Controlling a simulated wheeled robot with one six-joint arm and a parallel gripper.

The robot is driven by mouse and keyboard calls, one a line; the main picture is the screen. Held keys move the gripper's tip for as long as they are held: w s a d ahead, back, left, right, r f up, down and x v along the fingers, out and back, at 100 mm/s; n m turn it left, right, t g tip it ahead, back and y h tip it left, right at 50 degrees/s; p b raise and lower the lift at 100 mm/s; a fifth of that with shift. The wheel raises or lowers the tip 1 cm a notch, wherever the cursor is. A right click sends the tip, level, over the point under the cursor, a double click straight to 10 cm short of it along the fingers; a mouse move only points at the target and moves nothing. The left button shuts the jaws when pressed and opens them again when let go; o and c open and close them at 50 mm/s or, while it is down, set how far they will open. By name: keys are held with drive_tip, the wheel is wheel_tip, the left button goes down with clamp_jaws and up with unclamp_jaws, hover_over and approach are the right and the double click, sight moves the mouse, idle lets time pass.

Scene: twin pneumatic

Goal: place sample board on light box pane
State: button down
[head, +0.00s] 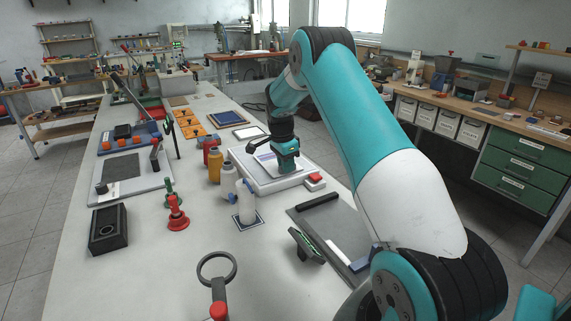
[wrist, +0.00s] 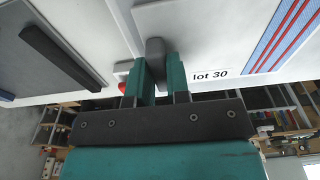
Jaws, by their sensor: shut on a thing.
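My gripper (head: 286,158) is shut on a dark grey grip (wrist: 155,48) of the sample board. The sample board (wrist: 208,48) is pale, with a "lot 30" label and blue and red stripes in the wrist view. In the head view the board (head: 266,161) shows beside my gripper, over the white light box (head: 262,188). The board hides most of the pane, and I cannot tell whether it touches the pane or hovers just above. A red button (head: 315,178) is at the light box's right end; it also shows in the wrist view (wrist: 123,86).
A grey plate with a black bar (head: 317,202) lies right of the light box. A white bottle (head: 246,203) and yellow bottles (head: 215,166) stand close on its left. A red stand (head: 177,214) and a ring tool (head: 217,268) are nearer. Some bare tabletop (head: 130,285) is at front left.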

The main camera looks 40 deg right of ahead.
drive_tip(key=c, duration=1.1)
unclamp_jaws()
drive_tip(key=shift+f, duration=0.1)
wheel_tip(320, 180, up, 12)
drive_tip(key=a+b, duration=0.2)
drive_tip(key=s+a+r+n+t, duration=0.15)
drive_tip(key=a+r+n, duration=0.25)
drive_tip(key=a+n, duration=0.5)
drive_tip(key=s+a+r+n+y, duration=0.1)
drive_tip(key=s+a+n, duration=0.2)
drive_tip(key=s+a, duration=0.35)
drive_tip(key=s+a+r+n+y, duration=0.1)
drive_tip(key=s+a+n, duration=0.2)
drive_tip(key=a, duration=0.7)
drive_tip(key=s+a+n+y, duration=0.1)
drive_tip(key=s+a+n, duration=0.3)
drive_tip(key=s, duration=0.3)
drive_tip(key=s+a+f+n+y, duration=0.1)
drive_tip(key=s+a+n, duration=0.3)
drive_tip(key=s, duration=0.3)
drive_tip(key=s+a+n+g+y, duration=0.1)
drive_tip(key=s+a+n, duration=0.3)
drive_tip(key=s, duration=0.4)
drive_tip(key=shift+a+f+n+y, duration=0.2)
drive_tip(key=shift+a+n+y, duration=0.1)
drive_tip(key=shift+n, duration=0.3)
